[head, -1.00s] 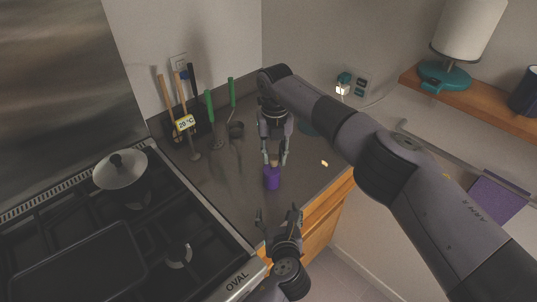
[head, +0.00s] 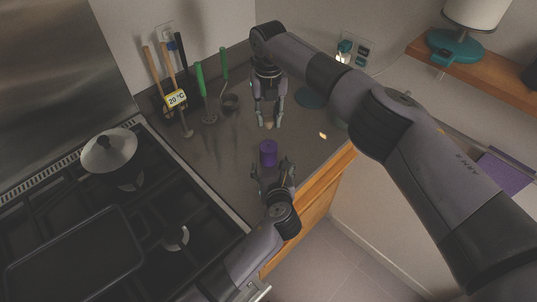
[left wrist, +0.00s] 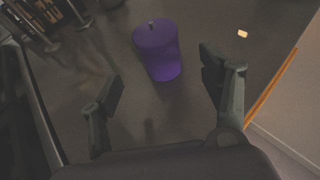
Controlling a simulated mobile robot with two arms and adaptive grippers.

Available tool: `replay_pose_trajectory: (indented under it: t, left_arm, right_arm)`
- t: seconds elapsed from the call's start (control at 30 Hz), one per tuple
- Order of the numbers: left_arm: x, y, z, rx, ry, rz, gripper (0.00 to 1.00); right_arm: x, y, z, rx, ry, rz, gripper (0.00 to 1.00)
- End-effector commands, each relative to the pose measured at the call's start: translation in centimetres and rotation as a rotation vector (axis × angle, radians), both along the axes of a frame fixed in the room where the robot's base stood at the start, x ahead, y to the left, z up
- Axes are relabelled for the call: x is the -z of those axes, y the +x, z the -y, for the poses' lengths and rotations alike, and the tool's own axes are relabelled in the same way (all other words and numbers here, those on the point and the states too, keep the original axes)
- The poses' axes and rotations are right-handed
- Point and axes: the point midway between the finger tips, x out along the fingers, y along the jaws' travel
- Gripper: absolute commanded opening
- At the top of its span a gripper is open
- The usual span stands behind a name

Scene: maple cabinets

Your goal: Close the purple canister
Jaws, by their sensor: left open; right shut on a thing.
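The purple canister (head: 268,154) stands upright on the dark counter; it also shows in the left wrist view (left wrist: 160,55). Its top looks purple, with a small pale knob-like bit at the upper edge; I cannot tell whether a lid is seated. My right gripper (head: 267,124) is behind and above the canister, apart from it, shut on a small pale thing (head: 269,126) mostly hidden by the fingers. My left gripper (head: 272,165) is open and empty just in front of the canister. In the left wrist view, the canister stands ahead of its spread fingers (left wrist: 160,90).
The stove (head: 100,225) with a lidded pan (head: 109,150) is at left. A small bright patch (head: 323,135) lies right of the canister. The counter's wooden front edge (head: 318,200) is near my left arm.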

Motion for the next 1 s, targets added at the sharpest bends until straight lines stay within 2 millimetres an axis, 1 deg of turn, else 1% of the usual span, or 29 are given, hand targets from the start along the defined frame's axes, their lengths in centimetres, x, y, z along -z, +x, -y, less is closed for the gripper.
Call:
replay_pose_trajectory:
  t: [0.03, 0.2, 0.4, 0.6, 0.87, 1.0]
  left_arm:
    - [0.3, 1.1, -0.2, -0.001, 0.002, 0.000, 0.70]
    - [1.5, 4.0, -0.5, -0.001, 0.002, 0.001, 0.70]
    - [2.5, 6.1, -0.7, -0.001, 0.000, 0.001, 0.70]
    - [2.8, 6.8, -0.8, -0.001, -0.001, -0.001, 0.70]
    - [2.8, 6.8, -0.8, -0.001, -0.001, 0.000, 0.70]
    - [2.8, 6.8, -0.8, -0.001, -0.001, 0.000, 0.61]
  right_arm:
    - [0.0, 0.0, 0.0, 0.000, 0.000, 0.000, 0.12]
    - [0.0, 0.0, 0.0, -0.001, 0.000, 0.000, 0.12]
    - [0.0, 0.0, 0.0, 0.000, 0.000, 0.000, 0.12]
    - [0.0, 0.0, 0.0, 0.000, 0.000, 0.000, 0.12]
    - [0.0, 0.0, 0.0, 0.000, 0.000, 0.000, 0.12]
    - [0.0, 0.0, 0.0, 0.000, 0.000, 0.000, 0.12]
